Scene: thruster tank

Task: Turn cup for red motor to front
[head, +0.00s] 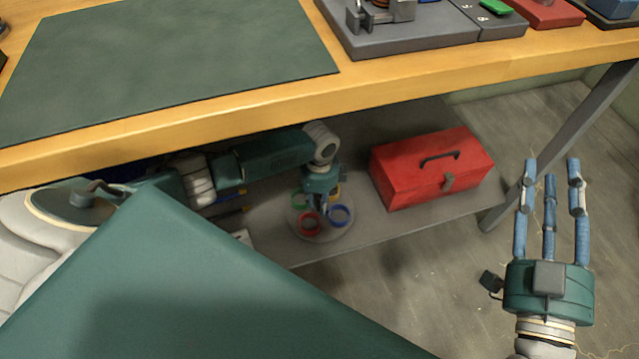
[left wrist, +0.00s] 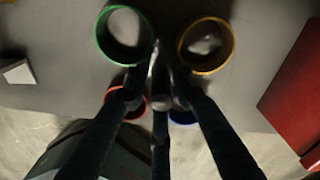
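A round grey turntable (head: 322,232) on the lower shelf carries a red cup (head: 309,224), a blue cup (head: 341,216), a green cup (head: 298,199) and a yellow cup (head: 335,190). Red and blue lie on the near side in the head view. In the left wrist view the green cup (left wrist: 98,36) and yellow cup (left wrist: 230,46) are at the top, the red (left wrist: 112,100) and blue (left wrist: 183,117) partly behind the fingers. My left gripper (head: 321,207) points down among the cups, fingers drawn close at the middle; their grip is unclear. My right gripper (head: 549,175) is open and empty.
A red toolbox (head: 430,168) stands on the shelf right of the turntable. The workbench (head: 280,105) top lies above my left arm, with a green mat (head: 170,60) on it. A table leg (head: 560,150) stands near my right gripper.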

